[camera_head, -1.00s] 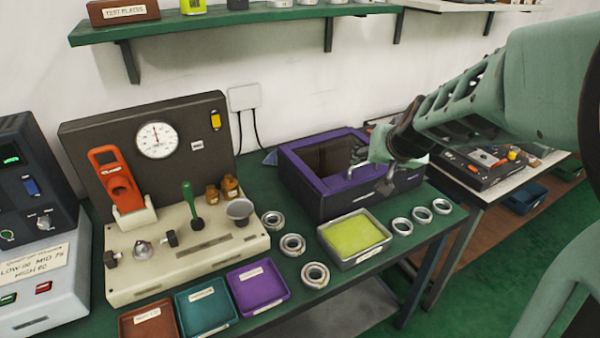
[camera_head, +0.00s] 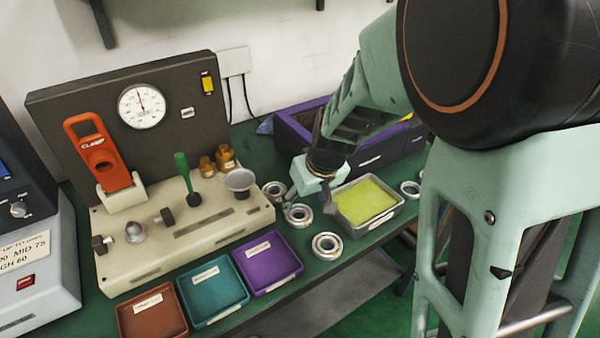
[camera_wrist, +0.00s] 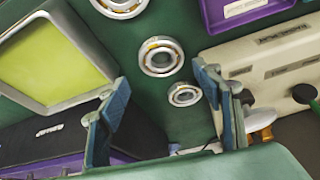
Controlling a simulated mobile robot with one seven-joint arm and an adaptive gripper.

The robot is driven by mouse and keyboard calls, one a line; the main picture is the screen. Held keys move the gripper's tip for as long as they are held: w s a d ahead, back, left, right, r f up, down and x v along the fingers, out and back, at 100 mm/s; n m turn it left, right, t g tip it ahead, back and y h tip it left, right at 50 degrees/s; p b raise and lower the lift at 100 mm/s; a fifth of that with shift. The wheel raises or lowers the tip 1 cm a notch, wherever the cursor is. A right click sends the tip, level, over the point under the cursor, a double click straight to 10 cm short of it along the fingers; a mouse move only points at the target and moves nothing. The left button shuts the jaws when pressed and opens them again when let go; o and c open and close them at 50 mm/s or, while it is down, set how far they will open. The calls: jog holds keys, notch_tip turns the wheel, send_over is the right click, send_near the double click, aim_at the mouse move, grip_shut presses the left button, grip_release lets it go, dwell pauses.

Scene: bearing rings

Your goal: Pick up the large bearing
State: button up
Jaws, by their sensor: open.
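Three metal bearings with brassy balls lie in a row on the green bench. The largest-looking one (camera_head: 327,246) is at the front, clear of my gripper; in the wrist view its ring (camera_wrist: 120,12) is cut off by the top edge. The middle-sized bearing (camera_head: 299,221) is partly behind my gripper and shows whole in the wrist view (camera_wrist: 161,72). The smallest bearing (camera_head: 272,188) is at the back; it also shows in the wrist view (camera_wrist: 184,94). My gripper (camera_head: 311,203) is open and empty above the row; its fingers (camera_wrist: 162,82) straddle the middle of the wrist view.
A tray with a yellow-green lining (camera_head: 388,212) stands just right of the bearings. A purple-rimmed box (camera_head: 375,158) is behind it. The beige test fixture (camera_head: 185,240) and small purple (camera_head: 267,262), teal and brown trays are left. A plain ring (camera_head: 410,188) lies right.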

aim_at(298, 215)
jog(key=shift+b+x, duration=0.75)
jog(key=shift+x, duration=2.35)
jog(key=shift+s, duration=0.15)
jog(key=shift+c, duration=0.3)
jog(key=c, duration=1.2)
jog(key=shift+r, duration=0.1)
